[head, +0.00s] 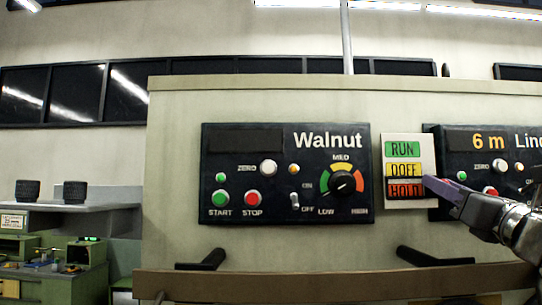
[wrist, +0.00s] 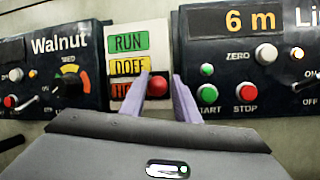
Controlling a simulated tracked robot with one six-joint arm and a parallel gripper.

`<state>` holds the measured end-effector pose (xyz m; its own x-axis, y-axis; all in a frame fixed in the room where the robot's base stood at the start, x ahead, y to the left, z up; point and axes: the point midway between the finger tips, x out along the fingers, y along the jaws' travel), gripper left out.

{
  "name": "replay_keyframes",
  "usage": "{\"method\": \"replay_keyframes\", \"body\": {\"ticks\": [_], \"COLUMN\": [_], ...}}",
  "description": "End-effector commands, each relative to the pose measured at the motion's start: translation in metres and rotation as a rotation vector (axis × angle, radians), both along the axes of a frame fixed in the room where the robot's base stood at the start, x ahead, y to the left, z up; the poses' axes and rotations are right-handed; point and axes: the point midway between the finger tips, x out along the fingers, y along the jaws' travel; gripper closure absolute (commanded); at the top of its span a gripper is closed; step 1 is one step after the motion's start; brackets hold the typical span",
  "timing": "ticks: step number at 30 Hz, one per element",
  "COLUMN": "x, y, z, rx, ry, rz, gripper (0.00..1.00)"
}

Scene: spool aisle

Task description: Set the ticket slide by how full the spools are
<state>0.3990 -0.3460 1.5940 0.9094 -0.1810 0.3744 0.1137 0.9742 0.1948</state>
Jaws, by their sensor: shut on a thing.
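The ticket board (head: 408,145) is a white plate with a green RUN, a yellow DOFF and a red HOLD label, top to bottom. It also shows in the wrist view (wrist: 112,32). A dark slide frame (head: 404,181) lies around the lower labels, near HOLD. Its red knob (wrist: 157,86) sits between the two purple fingers of my gripper (wrist: 160,98), at about HOLD height. My gripper (head: 432,186) is shut on this knob and reaches in from the right in the head view. Two dark round objects (head: 75,191), possibly spools, stand at far left; their fill is unclear.
The Walnut panel (head: 286,204) has buttons, a switch and a dial, left of the board. A second panel (head: 476,141) reading 6 m is close on the right. Dark bars (head: 430,257) stick out below. A brown ledge (head: 330,284) runs along the bottom.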

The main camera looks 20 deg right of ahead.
Motion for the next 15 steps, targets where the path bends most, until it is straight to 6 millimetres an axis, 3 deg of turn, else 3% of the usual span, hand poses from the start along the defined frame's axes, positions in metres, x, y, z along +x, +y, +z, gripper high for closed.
{"method": "replay_keyframes", "body": {"ticks": [1, 15], "x": [0.0004, 0.0007], "y": [0.0072, 0.0072], "z": [0.0018, -0.0065], "rx": [-0.010, -0.008], "ry": [-0.004, -0.003], "rz": [0.014, 0.015], "gripper": [0.94, 0.94]}}
